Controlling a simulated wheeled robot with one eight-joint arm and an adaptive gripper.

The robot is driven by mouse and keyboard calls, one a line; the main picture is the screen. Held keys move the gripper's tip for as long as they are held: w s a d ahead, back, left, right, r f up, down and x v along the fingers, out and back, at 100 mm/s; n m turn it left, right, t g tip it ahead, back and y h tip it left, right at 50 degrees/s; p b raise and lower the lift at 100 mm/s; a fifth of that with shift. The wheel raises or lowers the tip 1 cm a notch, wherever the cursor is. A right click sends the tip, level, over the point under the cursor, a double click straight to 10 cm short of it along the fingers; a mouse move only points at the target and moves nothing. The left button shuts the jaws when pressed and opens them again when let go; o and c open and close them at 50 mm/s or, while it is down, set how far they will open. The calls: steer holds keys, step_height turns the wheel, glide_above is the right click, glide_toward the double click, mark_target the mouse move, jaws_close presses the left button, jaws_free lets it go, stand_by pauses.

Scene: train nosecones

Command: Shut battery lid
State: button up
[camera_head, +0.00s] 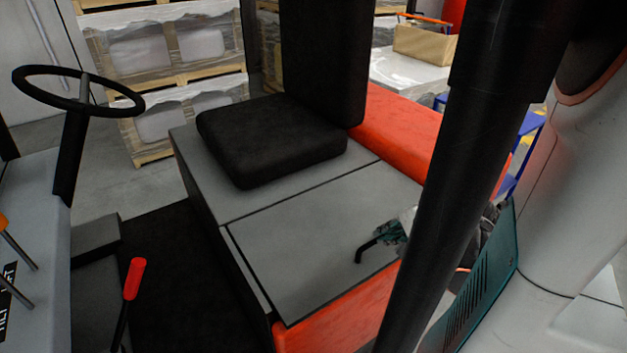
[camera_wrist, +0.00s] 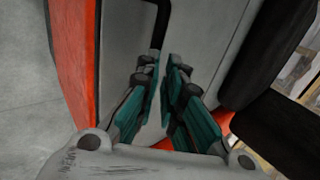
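The battery lid (camera_head: 310,235) is a flat grey panel beside the black seat. It lies about level with the grey panel under the seat, with a thin dark seam between them. A bent black handle (camera_head: 361,254) stands on the lid near its right edge. My gripper (camera_head: 391,234) is just right of the handle, partly hidden by my black arm. In the wrist view, the handle (camera_wrist: 161,25) comes down from the top to beside the left finger. My teal fingers (camera_wrist: 165,68) have a narrow gap between them, with nothing clearly held. Whether they touch the handle is unclear.
The black seat (camera_head: 270,135) and its tall backrest stand behind the lid. A steering wheel (camera_head: 78,92) and a red-knobbed lever (camera_head: 134,278) are at left. Orange bodywork (camera_head: 340,318) borders the lid in front. Wrapped pallets (camera_head: 165,60) stand behind.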

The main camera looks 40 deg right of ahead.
steer(key=shift+o, duration=1.3)
steer(key=shift+w+r, duration=0.1)
steer(key=shift+r, duration=0.05)
steer(key=w+r+p, duration=0.4)
steer(key=r+p, duration=0.2)
steer(key=r, duration=0.1)
steer(key=w+r+p, duration=0.4)
steer(key=r+p, duration=0.3)
steer(key=r, duration=0.1)
steer(key=w+d+r+g+p, duration=0.1)
steer(key=w+r+g+p, duration=0.4)
steer(key=w, duration=0.8)
steer(key=shift+w+r+p, duration=0.25)
steer(key=shift+r+p, duration=1)
steer(key=shift+p, duration=0.15)
steer(key=shift+d, duration=0.1)
